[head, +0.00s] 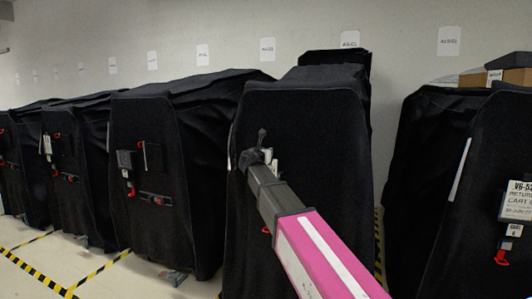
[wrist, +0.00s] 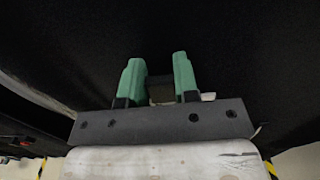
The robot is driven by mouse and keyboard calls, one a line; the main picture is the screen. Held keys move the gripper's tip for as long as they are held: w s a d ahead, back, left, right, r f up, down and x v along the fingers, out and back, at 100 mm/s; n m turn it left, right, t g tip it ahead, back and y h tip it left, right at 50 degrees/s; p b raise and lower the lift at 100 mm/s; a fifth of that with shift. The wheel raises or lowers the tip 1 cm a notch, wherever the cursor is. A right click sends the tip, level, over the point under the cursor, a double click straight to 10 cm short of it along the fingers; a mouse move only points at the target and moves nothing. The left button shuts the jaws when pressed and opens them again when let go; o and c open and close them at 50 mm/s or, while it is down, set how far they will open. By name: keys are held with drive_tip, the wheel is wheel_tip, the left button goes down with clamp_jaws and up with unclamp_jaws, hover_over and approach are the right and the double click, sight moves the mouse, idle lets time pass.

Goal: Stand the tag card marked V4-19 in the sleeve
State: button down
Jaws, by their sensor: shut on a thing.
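My gripper (head: 259,150) is in front of the black cover of the middle cart (head: 318,135), at its upper left. In the wrist view its two green fingers (wrist: 159,75) are shut on a small dark thing (wrist: 160,89); I cannot tell what it is. A pale bit (wrist: 208,97) shows just right of the right finger. In the head view, a small whitish piece (head: 274,164) shows beside the gripper; I cannot read any marking on it. The card marked V4-19 cannot be made out, and the sleeve on this cart is hidden behind the gripper or too dark to see.
More black-covered carts stand left (head: 165,190) and right (head: 425,170). The right one carries a large V6 label (head: 517,200) and a red hook (head: 502,258). The left cart has a pouch, a pale tag and red hooks. Yellow-black tape (head: 100,270) marks the floor.

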drive_tip(key=shift+f, duration=0.6)
drive_tip(key=c, duration=0.8)
unclamp_jaws()
drive_tip(key=shift+s, duration=0.1)
drive_tip(key=v, duration=1)
drive_tip(key=shift+s+a, duration=0.15)
drive_tip(key=shift+s, duration=0.15)
